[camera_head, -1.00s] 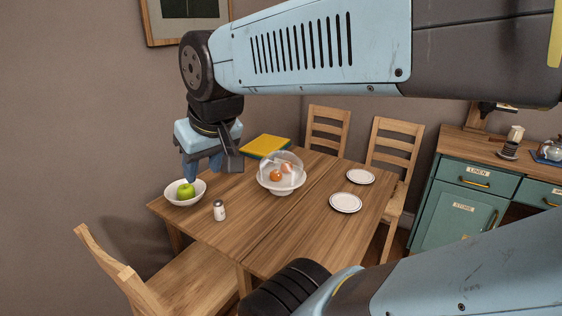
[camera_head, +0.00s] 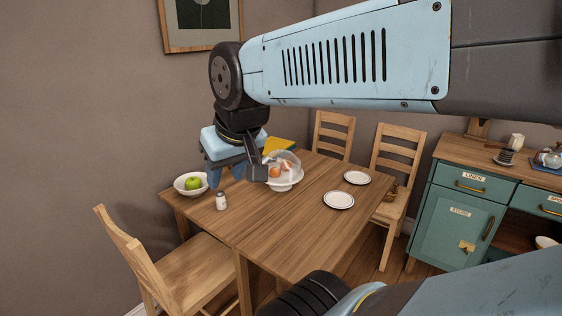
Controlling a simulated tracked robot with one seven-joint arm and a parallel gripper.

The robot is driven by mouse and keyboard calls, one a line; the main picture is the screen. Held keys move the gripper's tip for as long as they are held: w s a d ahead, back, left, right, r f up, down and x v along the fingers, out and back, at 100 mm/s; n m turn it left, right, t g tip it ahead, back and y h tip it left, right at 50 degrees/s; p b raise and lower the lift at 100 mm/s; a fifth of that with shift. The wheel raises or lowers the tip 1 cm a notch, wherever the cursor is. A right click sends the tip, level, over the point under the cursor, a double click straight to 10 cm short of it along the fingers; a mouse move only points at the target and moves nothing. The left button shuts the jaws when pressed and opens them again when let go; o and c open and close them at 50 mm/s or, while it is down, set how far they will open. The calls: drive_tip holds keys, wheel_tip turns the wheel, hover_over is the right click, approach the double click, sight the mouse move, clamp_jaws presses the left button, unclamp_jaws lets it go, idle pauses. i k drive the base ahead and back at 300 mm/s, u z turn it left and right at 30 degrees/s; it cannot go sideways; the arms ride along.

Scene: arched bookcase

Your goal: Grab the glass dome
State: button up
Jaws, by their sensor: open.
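The clear glass dome (camera_head: 288,160) covers orange and reddish fruit on a white footed bowl (camera_head: 285,186) on the wooden table. My gripper (camera_head: 226,178) points down above the table, left of the dome, with its blue fingers apart and nothing between them. A dark part of my gripper overlaps the dome's left edge in the picture. I cannot tell whether they touch; no hold on the dome shows.
A white bowl (camera_head: 180,185) with a green apple (camera_head: 193,183) and a shaker (camera_head: 221,201) stand left. Two plates (camera_head: 338,200) (camera_head: 356,177) lie right. Chairs (camera_head: 180,270) surround the table; a green cabinet (camera_head: 450,215) stands right.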

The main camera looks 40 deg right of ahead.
sight(285, 166)
drive_tip(key=u, duration=0.2)
drive_tip(key=i, duration=0.85)
drive_tip(key=z, duration=0.1)
